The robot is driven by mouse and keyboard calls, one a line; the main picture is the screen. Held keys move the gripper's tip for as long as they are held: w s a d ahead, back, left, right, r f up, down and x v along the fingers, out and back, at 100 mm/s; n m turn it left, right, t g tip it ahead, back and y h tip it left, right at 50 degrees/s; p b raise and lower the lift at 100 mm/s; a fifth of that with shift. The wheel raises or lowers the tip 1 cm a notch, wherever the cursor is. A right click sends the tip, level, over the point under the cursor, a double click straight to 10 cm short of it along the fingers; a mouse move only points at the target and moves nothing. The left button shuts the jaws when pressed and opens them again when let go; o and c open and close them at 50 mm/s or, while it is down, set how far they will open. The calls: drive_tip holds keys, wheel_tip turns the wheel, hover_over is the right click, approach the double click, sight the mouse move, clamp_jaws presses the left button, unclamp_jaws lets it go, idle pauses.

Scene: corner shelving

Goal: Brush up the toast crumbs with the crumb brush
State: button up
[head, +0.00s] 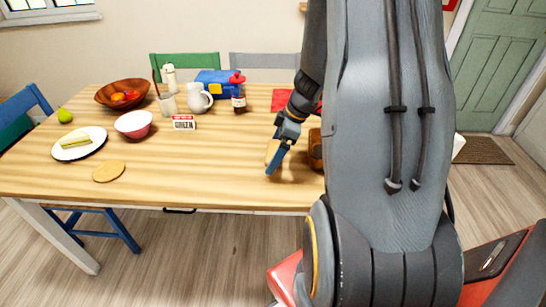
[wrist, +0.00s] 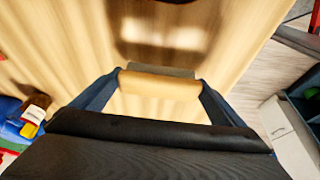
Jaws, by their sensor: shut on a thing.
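My gripper (head: 273,161) is low over the right part of the wooden table (head: 215,165). Its blue fingers are shut on a pale wooden piece with a darker grey strip, which looks like the crumb brush (wrist: 160,84). The brush spans crosswise between the two fingers in the wrist view. In the head view its light wood (head: 271,150) shows beside the finger. I cannot tell whether it touches the tabletop. No toast crumbs can be made out in either view; my arm hides part of the table.
A brown object (head: 316,150) stands just right of my gripper, partly behind my arm. The table's front middle is clear.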

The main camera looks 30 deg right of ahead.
sight(269, 149)
drive_tip(key=shift+p+v, duration=0.35)
drive_tip(key=shift+v, duration=0.55)
drive_tip(key=shift+w+a+r+p, duration=0.15)
drive_tip(key=shift+r+p, duration=0.8)
drive_tip(key=shift+r, duration=0.95)
